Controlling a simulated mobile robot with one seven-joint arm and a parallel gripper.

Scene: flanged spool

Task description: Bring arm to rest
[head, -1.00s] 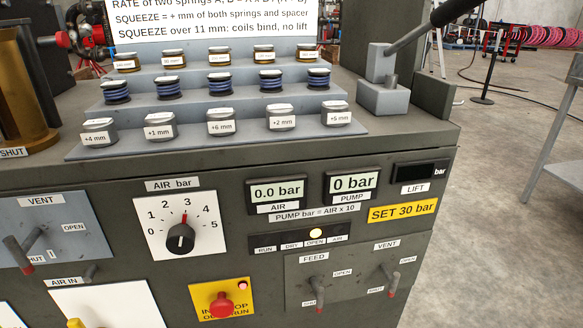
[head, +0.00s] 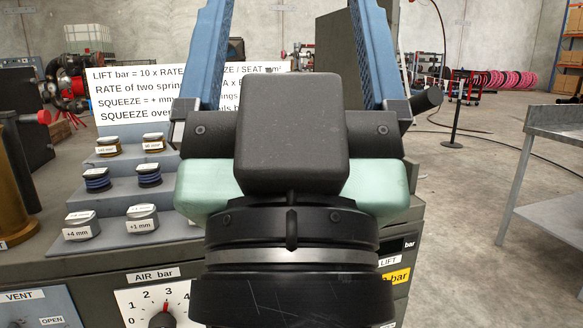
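My gripper (head: 302,22) fills the middle of the head view, close to the camera. Its two blue fingers point up and stand wide apart, and the back wall shows between them. The fingertips run out of the top of the picture. I see nothing held between the visible finger parts. The black and pale green wrist hides much of the bench and its panel.
A grey bench (head: 60,257) stands behind my arm. Its stepped rack holds labelled spacers (head: 142,218), blue springs (head: 149,174) and brass-coloured pieces (head: 153,142). A brass cylinder (head: 18,180) stands at left. A metal table (head: 556,160) is at right, with open floor between.

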